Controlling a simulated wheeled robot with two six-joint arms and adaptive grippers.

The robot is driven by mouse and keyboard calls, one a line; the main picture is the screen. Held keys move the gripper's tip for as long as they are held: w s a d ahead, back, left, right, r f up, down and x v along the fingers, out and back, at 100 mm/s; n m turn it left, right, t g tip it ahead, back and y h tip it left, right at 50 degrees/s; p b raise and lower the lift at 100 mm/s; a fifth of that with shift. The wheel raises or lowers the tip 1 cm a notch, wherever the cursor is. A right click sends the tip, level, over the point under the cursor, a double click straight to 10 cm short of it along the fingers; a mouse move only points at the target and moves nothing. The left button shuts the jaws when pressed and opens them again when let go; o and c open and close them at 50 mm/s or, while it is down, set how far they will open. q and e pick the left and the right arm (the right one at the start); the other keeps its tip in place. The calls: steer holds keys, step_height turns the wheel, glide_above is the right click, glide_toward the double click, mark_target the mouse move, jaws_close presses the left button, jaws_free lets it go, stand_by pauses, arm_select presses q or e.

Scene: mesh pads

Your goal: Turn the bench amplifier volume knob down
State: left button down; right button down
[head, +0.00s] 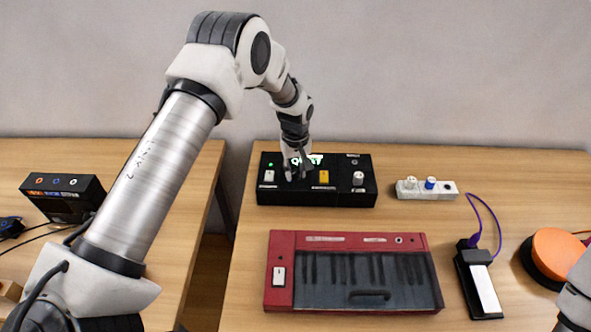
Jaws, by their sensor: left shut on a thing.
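The bench amplifier looks to be the black box (338,197) at the back of the right table. Its top carries a white switch (269,176) at left, a yellow button (323,177) in the middle and a pale knob (358,179) at right. A green lit display (314,159) is partly hidden by my gripper. My left gripper (297,174) points down onto the box between the white switch and the yellow button. It is shut on a knob there, which its fingers mostly hide. The knob's setting cannot be read. My right gripper is out of view.
A red keyboard (354,236) lies in front of the box. A white power strip (448,195) stands to its right. A black pedal (463,277) with a purple cable and an orange disc (557,258) sit farther right. Another black box (62,190) is on the left table, across a gap.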

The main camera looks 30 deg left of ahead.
mark_target(296, 172)
arm_select(q)
steer(key=shift+s+f, duration=0.2)
steer(key=c, duration=0.9)
jaws_free()
steer(key=shift+w, duration=0.15)
steer(key=shift+r, duration=0.2)
steer(key=shift+r, duration=0.35)
step_height(296, 172, up, 11)
